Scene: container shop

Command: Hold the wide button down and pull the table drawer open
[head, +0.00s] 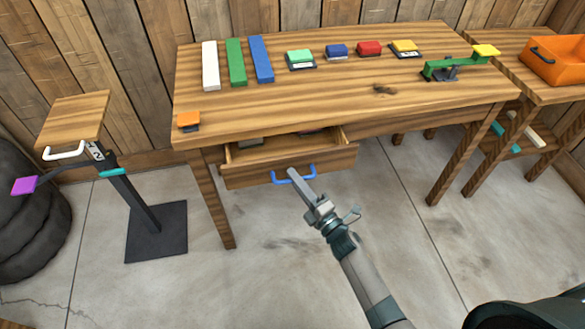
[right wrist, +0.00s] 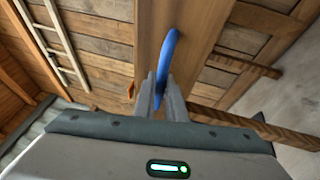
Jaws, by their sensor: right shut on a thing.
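The table drawer (head: 290,168) stands partly open under the wooden table (head: 330,98), with its inside showing. My right gripper (head: 294,177) is shut on the drawer's blue handle (head: 280,181). In the right wrist view, the handle (right wrist: 170,48) runs between the two fingers. Several buttons on dark bases stand at the table's back: green (head: 299,57), blue (head: 337,50), red (head: 369,48) and yellow (head: 405,46). I cannot tell which is the wide button. My left gripper is not in view.
White, green and blue bars lie at the table's back left. A green lever (head: 455,64) with a yellow end is at the right. An orange bin (head: 560,62) sits far right. Floor before the drawer is clear.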

